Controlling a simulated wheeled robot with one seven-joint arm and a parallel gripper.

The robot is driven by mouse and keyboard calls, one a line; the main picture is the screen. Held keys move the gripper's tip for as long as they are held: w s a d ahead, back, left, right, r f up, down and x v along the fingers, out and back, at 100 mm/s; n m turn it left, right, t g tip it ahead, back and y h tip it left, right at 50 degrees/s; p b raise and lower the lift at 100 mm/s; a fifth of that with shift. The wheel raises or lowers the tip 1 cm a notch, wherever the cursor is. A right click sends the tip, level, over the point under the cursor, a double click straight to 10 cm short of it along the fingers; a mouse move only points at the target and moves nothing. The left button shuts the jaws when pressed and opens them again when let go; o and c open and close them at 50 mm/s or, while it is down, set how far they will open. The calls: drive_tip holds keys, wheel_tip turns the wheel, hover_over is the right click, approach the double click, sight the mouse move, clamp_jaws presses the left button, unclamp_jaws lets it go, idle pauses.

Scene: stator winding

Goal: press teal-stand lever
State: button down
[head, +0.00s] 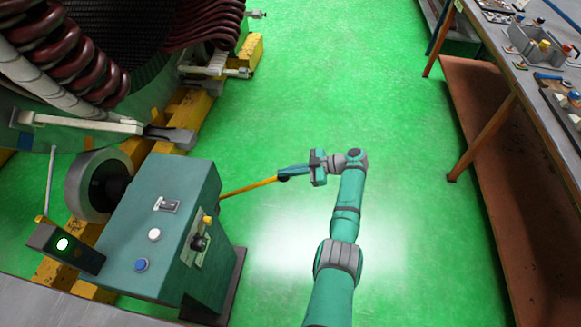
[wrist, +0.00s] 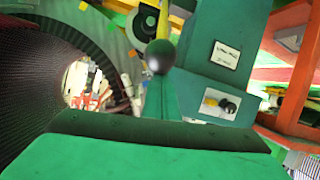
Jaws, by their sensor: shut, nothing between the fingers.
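The teal stand (head: 150,215) is at the lower left in the head view, and it also shows in the wrist view (wrist: 225,55). Its lever (head: 248,187) is a yellow rod sticking out from the stand's right side, rising slightly toward a dark ball knob at its outer end. In the wrist view the knob (wrist: 160,56) is just past my fingertips. My gripper (head: 286,173) is shut and empty, pointing left, with its tips at the knob. I cannot tell whether they touch it. The fingers hide part of the lever's end.
The stand top has a switch, a white button (head: 154,235) and a blue button (head: 141,265). The large stator (head: 120,60) with coils stands behind. A workbench (head: 530,75) is at right. Green floor between is clear.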

sight(287, 178)
drive_tip(key=shift+s+d+f+m, duration=0.15)
drive_tip(key=shift+s+d+f, duration=0.05)
drive_tip(key=shift+d+f, duration=0.4)
drive_tip(key=shift+s+d+f+m, duration=0.15)
drive_tip(key=shift+d+f, duration=0.25)
drive_tip(key=shift+f, duration=0.3)
drive_tip(key=shift+a+r, duration=0.1)
drive_tip(key=shift+r, duration=0.05)
drive_tip(key=a+r, duration=0.2)
drive_tip(key=r, duration=0.1)
drive_tip(key=a+r, duration=0.1)
drive_tip(key=r, duration=0.1)
drive_tip(key=shift+w+r, duration=0.15)
drive_tip(key=shift+r, duration=0.1)
drive_tip(key=f+v, duration=0.1)
drive_tip(key=v, duration=0.8)
drive_tip(key=shift+d+f+n, duration=0.25)
drive_tip(key=shift+d+n, duration=0.15)
drive_tip(key=shift+d, duration=0.1)
drive_tip(key=shift+a, duration=0.1)
